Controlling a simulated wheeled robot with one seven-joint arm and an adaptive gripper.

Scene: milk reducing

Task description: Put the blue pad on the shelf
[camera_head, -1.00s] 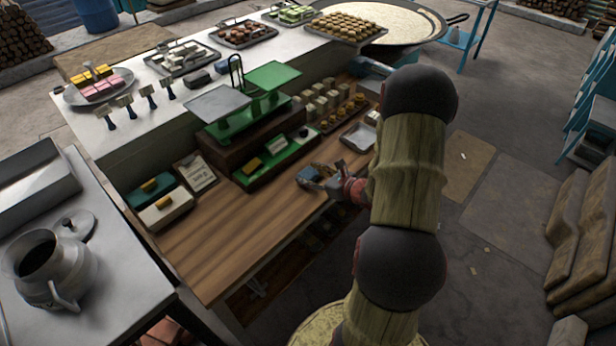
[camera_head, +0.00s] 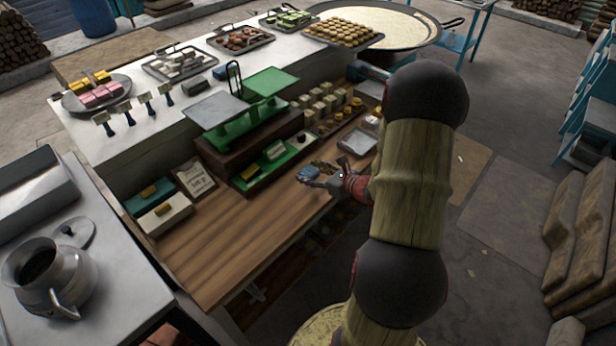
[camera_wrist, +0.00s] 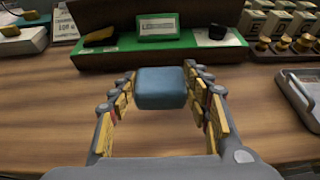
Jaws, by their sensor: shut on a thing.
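The blue pad (camera_wrist: 161,88) is a small rounded block between the fingertips of my gripper (camera_wrist: 160,92) in the wrist view. My gripper is shut on it from both sides. In the head view, the pad (camera_head: 308,174) is at the tip of my gripper (camera_head: 316,179), over the front part of the wooden shelf surface (camera_head: 235,235). It appears held a little above the wood; the exact gap is hard to tell. A green tray (camera_wrist: 100,57) lies beyond the pad on the same wooden surface.
Butter boxes (camera_head: 163,214) stand at left. The front wood is mostly clear.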

